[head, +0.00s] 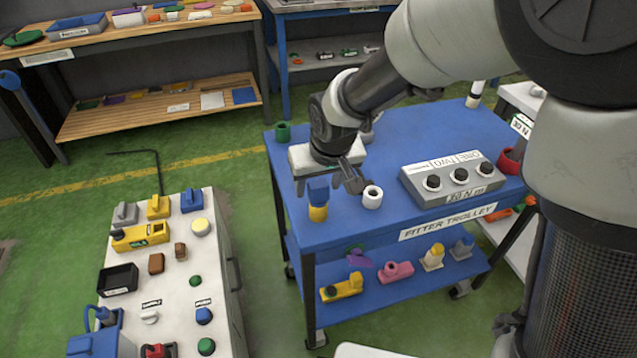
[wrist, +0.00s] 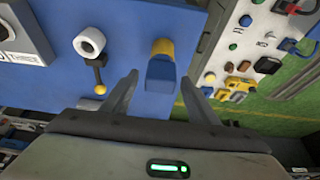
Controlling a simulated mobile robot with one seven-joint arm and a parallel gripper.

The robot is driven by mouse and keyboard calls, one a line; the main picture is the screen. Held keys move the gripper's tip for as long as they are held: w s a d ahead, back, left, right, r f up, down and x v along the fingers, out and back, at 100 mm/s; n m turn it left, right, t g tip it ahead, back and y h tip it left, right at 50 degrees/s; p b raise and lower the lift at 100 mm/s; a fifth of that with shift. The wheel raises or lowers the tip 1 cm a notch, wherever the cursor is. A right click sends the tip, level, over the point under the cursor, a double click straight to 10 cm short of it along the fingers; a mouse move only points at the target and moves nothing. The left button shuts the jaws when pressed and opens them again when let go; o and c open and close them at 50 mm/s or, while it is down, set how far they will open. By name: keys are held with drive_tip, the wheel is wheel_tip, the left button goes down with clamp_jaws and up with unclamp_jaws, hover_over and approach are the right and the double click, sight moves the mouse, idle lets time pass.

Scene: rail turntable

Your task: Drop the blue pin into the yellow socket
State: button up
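The blue pin (head: 318,190) shows as a blue block directly above a yellow cylinder, which looks like the yellow socket (head: 318,213), near the left front edge of the blue trolley top (head: 345,230). In the wrist view the blue pin (wrist: 160,76) covers most of the yellow socket (wrist: 162,47). How deep the pin sits in it is hidden. My gripper (head: 340,182) is low over the trolley beside the pin. In the wrist view my gripper (wrist: 159,80) is open, one finger on each side of the pin, with gaps visible.
A white ring (head: 372,197) stands just right of my gripper; a black rod with a yellow ball (wrist: 99,89) lies near it. A white cabinet (head: 215,275) stands left.

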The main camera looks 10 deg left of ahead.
drive_tip(key=p+v, duration=0.3)
drive_tip(key=v, duration=1.4)
drive_tip(key=shift+r, duration=0.25)
drive_tip(key=s+d+r+m+t+h, duration=0.1)
drive_tip(key=s+d+m, duration=0.35)
drive_tip(key=d, duration=0.75)
drive_tip(key=s+d+r+m+t+h, duration=0.1)
drive_tip(key=s+d+r+m, duration=0.1)
drive_tip(key=s+d, duration=0.8)
wheel_tip(320, 180, up, 12)
drive_tip(key=w+d+p, duration=0.1)
drive_tip(key=w+p, duration=0.2)
drive_tip(key=p, duration=0.9)
drive_tip(key=shift+d, duration=0.35)
